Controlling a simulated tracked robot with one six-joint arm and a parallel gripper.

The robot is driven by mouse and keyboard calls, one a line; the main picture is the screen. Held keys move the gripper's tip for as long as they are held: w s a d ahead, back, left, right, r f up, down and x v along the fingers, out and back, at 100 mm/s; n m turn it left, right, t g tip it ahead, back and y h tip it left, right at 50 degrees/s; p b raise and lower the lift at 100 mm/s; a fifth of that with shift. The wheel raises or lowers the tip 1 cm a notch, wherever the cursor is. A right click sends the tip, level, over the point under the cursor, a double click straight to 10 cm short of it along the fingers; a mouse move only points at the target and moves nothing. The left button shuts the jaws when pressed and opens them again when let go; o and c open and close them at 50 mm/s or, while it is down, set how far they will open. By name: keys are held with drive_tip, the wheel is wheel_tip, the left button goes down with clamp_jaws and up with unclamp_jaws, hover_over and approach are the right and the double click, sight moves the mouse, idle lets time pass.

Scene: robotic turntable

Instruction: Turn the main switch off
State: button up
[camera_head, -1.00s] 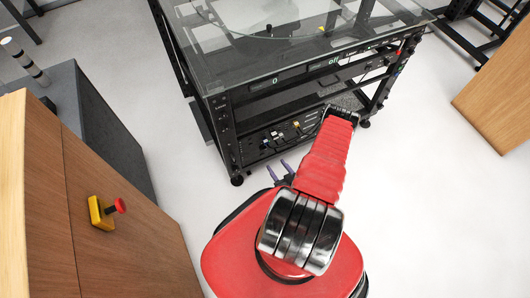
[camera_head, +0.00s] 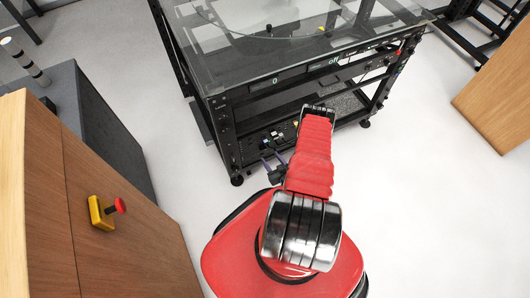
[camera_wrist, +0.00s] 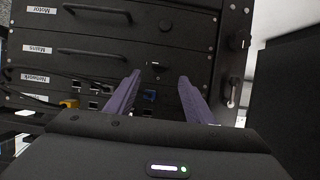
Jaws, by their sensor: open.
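The black rack drawer labelled Mains (camera_wrist: 80,52) is in the wrist view, between the Motor and Network drawers. A small dark switch with a light tip (camera_wrist: 155,64) sits on the Mains front, near its right end. I cannot tell whether it is on or off. My gripper (camera_wrist: 158,78) is open, its two purple fingers apart and empty, pointing at the rack with the small switch between their tips in the picture. In the head view my gripper (camera_head: 269,156) is low in front of the rack's lower drawers; the switch cannot be made out there.
The Network drawer (camera_wrist: 40,78) has several sockets and plugged cables. The glass-topped black rack table (camera_head: 250,84) stands ahead. A wooden box with a yellow-and-red emergency button (camera_head: 104,211) is at left. The white floor is clear around my base.

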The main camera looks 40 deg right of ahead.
sight(263, 148)
drive_tip(key=shift+x, duration=3.45)
